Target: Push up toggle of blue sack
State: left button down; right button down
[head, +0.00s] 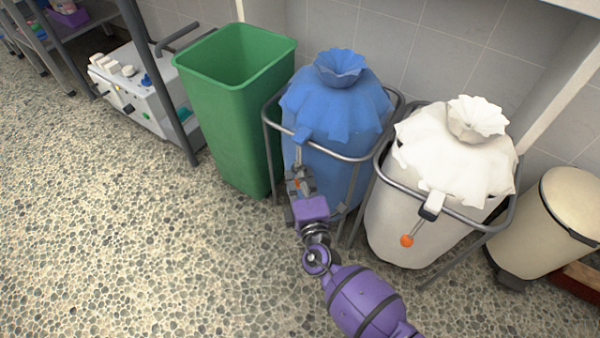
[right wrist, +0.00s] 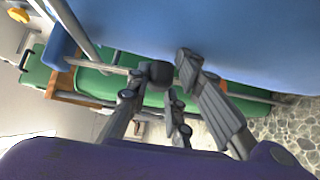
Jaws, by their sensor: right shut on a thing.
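The blue sack (head: 335,105) hangs in a grey tube frame, its gathered neck on top. Its toggle has a blue block (head: 303,135) on the frame's front rim, and a thin lever (head: 298,156) runs down from it. My right gripper (head: 298,181) is shut on the lower end of the lever, which the fingers largely hide. In the right wrist view the fingers (right wrist: 170,85) close in beside the blue sack (right wrist: 220,35); the toggle's blue block (right wrist: 62,50) and lever (right wrist: 105,69) show at left. My left gripper is not in view.
A white sack (head: 440,185) in its own frame stands close on the right, its orange-knobbed toggle (head: 407,240) hanging down. A green bin (head: 228,120) stands on the left. A cream pedal bin (head: 555,220) is at far right. The pebbled floor (head: 130,250) in front is clear.

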notch_tip(320, 180, up, 3)
jog(key=shift+r+p, duration=0.2)
jog(key=shift+p, duration=0.65)
jog(key=shift+r, duration=0.5)
jog(key=c, duration=1.6)
grip_release()
jog(key=shift+o, duration=0.2)
